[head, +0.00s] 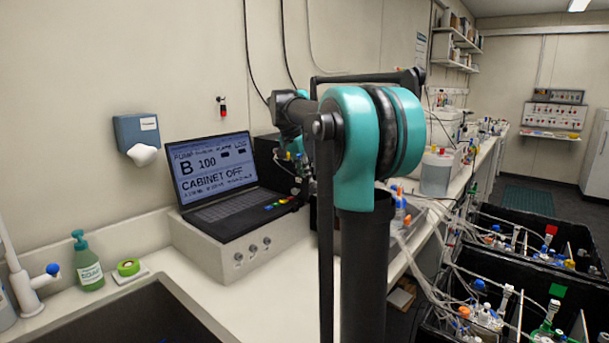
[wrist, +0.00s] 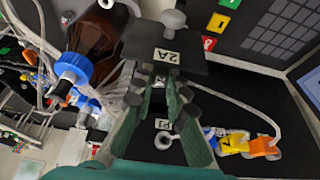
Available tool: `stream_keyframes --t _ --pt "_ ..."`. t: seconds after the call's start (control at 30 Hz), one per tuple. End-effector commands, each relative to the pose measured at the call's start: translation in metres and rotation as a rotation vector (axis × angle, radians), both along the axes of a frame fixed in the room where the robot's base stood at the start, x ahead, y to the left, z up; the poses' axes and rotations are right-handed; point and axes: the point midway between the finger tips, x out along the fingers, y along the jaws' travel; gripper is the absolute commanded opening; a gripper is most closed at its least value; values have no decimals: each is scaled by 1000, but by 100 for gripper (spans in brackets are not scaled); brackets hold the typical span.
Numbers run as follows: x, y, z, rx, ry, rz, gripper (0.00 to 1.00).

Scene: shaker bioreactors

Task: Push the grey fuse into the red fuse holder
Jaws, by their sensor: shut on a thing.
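My gripper (wrist: 160,82) has its two green-padded fingers closed in on a small grey piece between the tips, which looks like the grey fuse (wrist: 160,70). The fingers hide most of it. Just beyond the tips is a dark block with a white "2A" label (wrist: 167,55) and a grey knob (wrist: 173,20); I cannot tell whether the fuse touches it. I cannot pick out the red fuse holder for sure in either view. In the head view my arm hides the gripper and the fuse.
A brown bottle with a blue cap (wrist: 73,68) and tubes stand left of the gripper. Yellow and orange connectors (wrist: 262,147) lie at right. A laptop (head: 213,170) reading "CABINET OFF" sits on a white box (head: 240,245). Black crates (head: 500,275) stand at right.

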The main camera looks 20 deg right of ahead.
Motion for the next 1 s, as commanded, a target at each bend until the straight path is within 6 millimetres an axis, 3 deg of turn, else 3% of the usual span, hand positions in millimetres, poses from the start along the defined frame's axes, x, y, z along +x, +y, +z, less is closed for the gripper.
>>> stream_keyframes --t 1.0 --pt "0 0 -7 0 0 0 2"
